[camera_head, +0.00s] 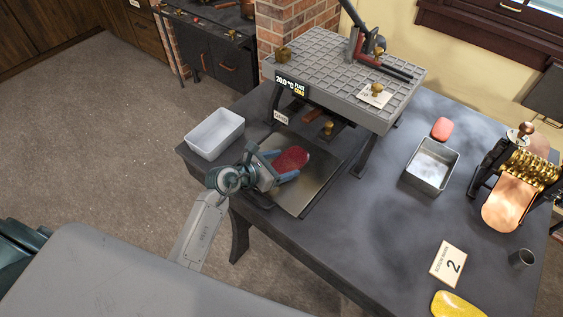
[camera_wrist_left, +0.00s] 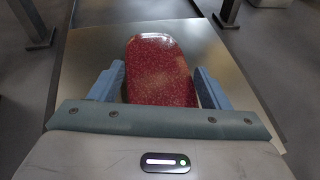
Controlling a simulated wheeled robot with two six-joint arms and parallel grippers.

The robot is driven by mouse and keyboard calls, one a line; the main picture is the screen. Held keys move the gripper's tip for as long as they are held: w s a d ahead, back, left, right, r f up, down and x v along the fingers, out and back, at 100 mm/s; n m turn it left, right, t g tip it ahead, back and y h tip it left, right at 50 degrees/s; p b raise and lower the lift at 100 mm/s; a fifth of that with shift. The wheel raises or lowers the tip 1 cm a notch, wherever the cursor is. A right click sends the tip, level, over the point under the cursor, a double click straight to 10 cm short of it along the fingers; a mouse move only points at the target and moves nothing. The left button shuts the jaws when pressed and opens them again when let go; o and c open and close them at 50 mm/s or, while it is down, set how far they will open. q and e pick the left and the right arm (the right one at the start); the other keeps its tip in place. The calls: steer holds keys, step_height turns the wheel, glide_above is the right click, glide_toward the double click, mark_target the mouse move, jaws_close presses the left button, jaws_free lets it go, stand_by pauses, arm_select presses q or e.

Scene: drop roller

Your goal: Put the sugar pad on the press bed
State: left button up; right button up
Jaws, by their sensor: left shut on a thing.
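A speckled dark red oval pad (camera_head: 291,159), which I take as the sugar pad, is between the blue fingers of my left gripper (camera_head: 279,168). The left wrist view shows the pad (camera_wrist_left: 160,70) pointing away from the palm, with a finger on each side. The left gripper is shut on it. Beneath is a flat metal sheet (camera_head: 298,196) on the dark table; I cannot tell whether the pad touches it. No label marks the press bed, so I cannot say whether this sheet is it. My right gripper is out of view.
A raised grey grid plate (camera_head: 345,75) on legs stands just behind. A white bin (camera_head: 214,134) is left of the sheet. A metal tray (camera_head: 431,166), a pink-red pad (camera_head: 441,128), a brass roller machine (camera_head: 521,170) and a yellow pad (camera_head: 456,305) are at right.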

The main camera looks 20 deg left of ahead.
arm_select(q)
steer(key=shift+f, duration=0.15)
steer(key=o, duration=1.5)
steer(key=shift+o, duration=0.4)
steer(key=shift+s+a, duration=0.2)
steer(key=shift+s, duration=0.1)
steer(key=b+v, duration=0.2)
steer(key=v, duration=0.8)
steer(key=shift+w, duration=0.1)
steer(key=shift+v, duration=0.75)
